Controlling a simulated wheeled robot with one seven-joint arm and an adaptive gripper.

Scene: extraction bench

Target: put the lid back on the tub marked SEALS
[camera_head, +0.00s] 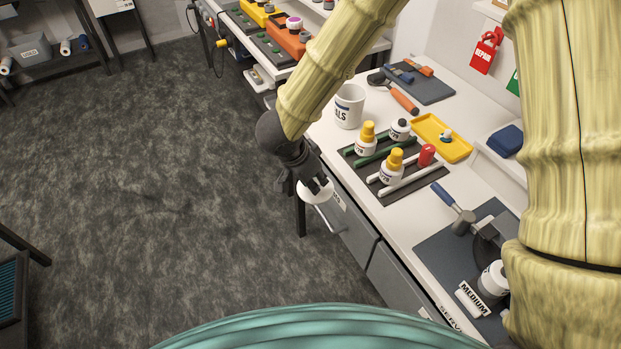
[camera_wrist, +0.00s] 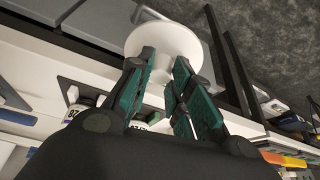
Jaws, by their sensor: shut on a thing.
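The white tub (camera_head: 347,108) stands upright on the bench, at its left edge in the head view. Only "ALS" of its mark shows, and its top looks open. My gripper (camera_head: 318,185) is out over the floor side of the bench front, nearer to me than the tub and apart from it. It is shut on a white round lid (camera_head: 313,194). In the wrist view the lid (camera_wrist: 183,38) is a wide disc, and its knob sits between the two fingertips (camera_wrist: 163,72). The tub is not clearly seen in the wrist view.
A dark rack (camera_head: 436,185) with yellow-capped bottles stands right of the tub. Behind are a yellow tray (camera_head: 458,151), an orange-handled tool (camera_head: 402,100) and a dark mat (camera_head: 432,89). Grey drawers (camera_head: 347,222) front the bench below my gripper.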

